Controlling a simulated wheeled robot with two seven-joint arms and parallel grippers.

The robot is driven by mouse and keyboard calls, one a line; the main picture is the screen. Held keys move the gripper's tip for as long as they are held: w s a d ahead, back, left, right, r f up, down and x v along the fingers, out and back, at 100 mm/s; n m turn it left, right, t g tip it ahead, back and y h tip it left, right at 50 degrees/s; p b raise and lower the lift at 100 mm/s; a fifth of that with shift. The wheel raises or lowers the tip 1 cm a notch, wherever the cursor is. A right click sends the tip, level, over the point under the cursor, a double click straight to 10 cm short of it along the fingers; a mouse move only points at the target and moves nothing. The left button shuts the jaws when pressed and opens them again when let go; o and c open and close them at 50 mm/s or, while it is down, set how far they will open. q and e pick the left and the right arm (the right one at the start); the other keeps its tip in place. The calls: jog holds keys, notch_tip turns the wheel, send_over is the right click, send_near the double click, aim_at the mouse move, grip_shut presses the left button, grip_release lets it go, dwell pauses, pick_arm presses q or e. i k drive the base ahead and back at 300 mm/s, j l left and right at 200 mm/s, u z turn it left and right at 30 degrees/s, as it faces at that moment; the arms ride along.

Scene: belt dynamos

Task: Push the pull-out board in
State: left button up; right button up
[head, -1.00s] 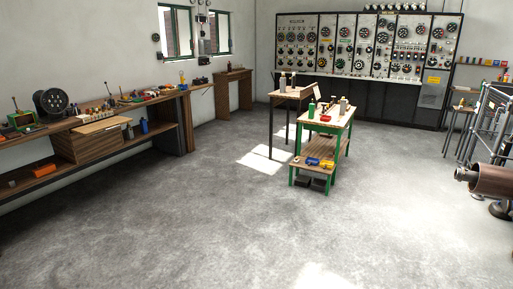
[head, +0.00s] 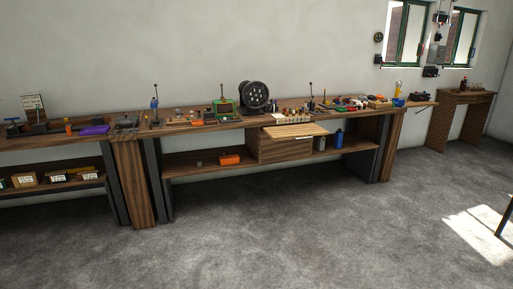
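The pull-out board (head: 294,131) is a light wooden panel under the top of the long workbench (head: 222,124). It sticks out toward the room, above a brown wooden cabinet (head: 284,150) on the lower shelf. A small handle seems to show at its front edge. Neither of my grippers is in the head view, so their state is hidden.
Several tools and a black round device (head: 254,96) stand on the benchtop. An orange box (head: 230,159) and a blue bottle (head: 338,138) are on the lower shelf. The grey floor (head: 290,235) before the bench is clear. A side table (head: 460,95) stands at right.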

aim_at(300, 130)
jog(key=i+u, duration=0.5)
jog(key=i, duration=1.35)
